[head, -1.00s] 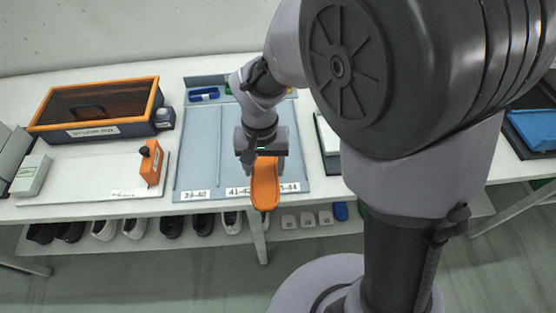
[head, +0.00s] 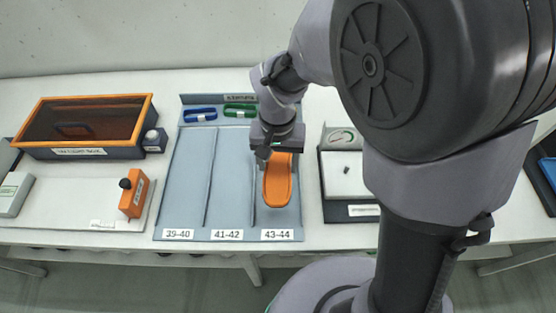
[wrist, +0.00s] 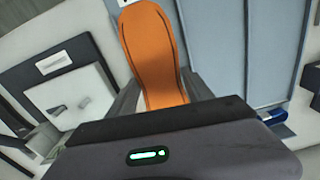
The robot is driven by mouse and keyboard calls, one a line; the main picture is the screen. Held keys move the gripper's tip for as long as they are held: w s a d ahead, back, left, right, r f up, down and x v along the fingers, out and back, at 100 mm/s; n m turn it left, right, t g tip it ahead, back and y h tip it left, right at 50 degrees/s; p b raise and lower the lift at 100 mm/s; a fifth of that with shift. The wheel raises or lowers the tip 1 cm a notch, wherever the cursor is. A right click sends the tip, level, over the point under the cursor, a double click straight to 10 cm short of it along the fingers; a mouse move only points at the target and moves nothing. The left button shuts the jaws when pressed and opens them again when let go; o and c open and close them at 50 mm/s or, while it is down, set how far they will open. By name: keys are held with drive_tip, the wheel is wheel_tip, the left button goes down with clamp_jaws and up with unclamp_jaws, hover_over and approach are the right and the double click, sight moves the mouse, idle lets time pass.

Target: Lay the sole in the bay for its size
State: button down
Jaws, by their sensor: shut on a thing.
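An orange sole (head: 277,182) is held in my gripper (head: 275,152), and it also shows in the wrist view (wrist: 152,50). My gripper is shut on one end of it; the other end points toward the front edge of the table. The sole shows over the right bay, labelled 43-44 (head: 277,234), of the blue-grey tray (head: 206,150). I cannot tell whether it touches the bay floor. The bays labelled 39-40 (head: 179,234) and 41-42 (head: 227,234) look empty. My wrist and gripper hide the back of the right bay.
A blue loop (head: 200,115) and a green loop (head: 240,111) lie at the tray's back. A white-topped device (head: 347,175) stands close right of the tray. An orange block with a black knob (head: 133,195) and a dark orange-rimmed box (head: 84,125) stand left.

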wheel_tip(320, 180, down, 8)
drive_tip(key=b, duration=0.6)
drive_tip(key=shift+f, duration=0.1)
drive_tip(key=shift+c, duration=1.6)
unclamp_jaws()
drive_tip(key=shift+s, duration=0.1)
wheel_tip(320, 180, up, 18)
drive_tip(key=p, duration=0.7)
drive_tip(key=shift+f, duration=0.25)
